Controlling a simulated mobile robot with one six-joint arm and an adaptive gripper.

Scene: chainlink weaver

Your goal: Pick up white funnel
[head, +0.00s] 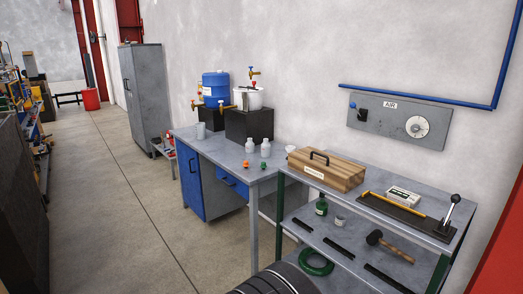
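A small white object (291,150), likely the white funnel, stands at the left end of the top shelf of the grey workbench. It is just left of the wooden box (327,171), close to it or partly behind it. It is too small to make out its full shape. My gripper is not in view.
Two white bottles (265,148) and small orange and green items stand on the blue-fronted table (218,149), with a grey cup (200,131) and a blue barrel (215,88). A lever tool (449,214) stands at the bench's right. Open floor (120,190) lies left.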

